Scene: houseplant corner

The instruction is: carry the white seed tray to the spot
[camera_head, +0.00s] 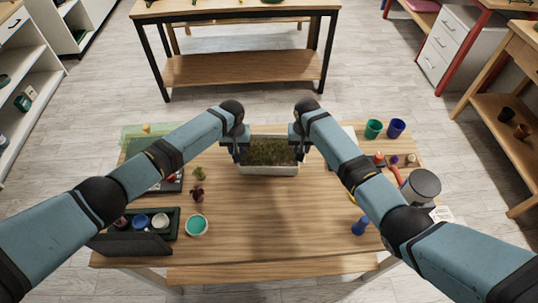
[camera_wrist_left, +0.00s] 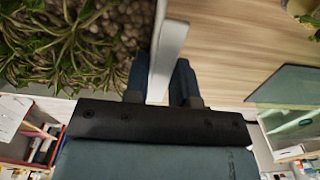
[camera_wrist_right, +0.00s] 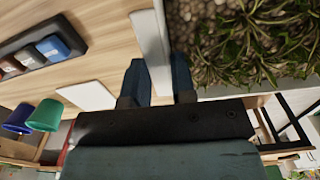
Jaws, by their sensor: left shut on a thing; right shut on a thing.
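The white seed tray (camera_head: 268,169), full of green seedlings on dark pebbly soil, is level at the far middle of the wooden table. My left gripper (camera_head: 239,150) is shut on its left end wall, and my right gripper (camera_head: 297,148) on its right end wall. In the left wrist view the white rim (camera_wrist_left: 171,45) runs between the fingers, and the right wrist view shows the same at the other rim (camera_wrist_right: 150,45). Whether the tray touches the table is unclear. A flat white patch (camera_head: 347,136) lies right of the tray, partly behind my right arm; I cannot tell if it is the spot.
On the table (camera_head: 270,230), green (camera_head: 373,129) and blue (camera_head: 396,128) pots stand at the far right. A dark caddy of pots (camera_head: 165,236) and a teal-filled pot (camera_head: 196,225) are at the left. The front middle is clear.

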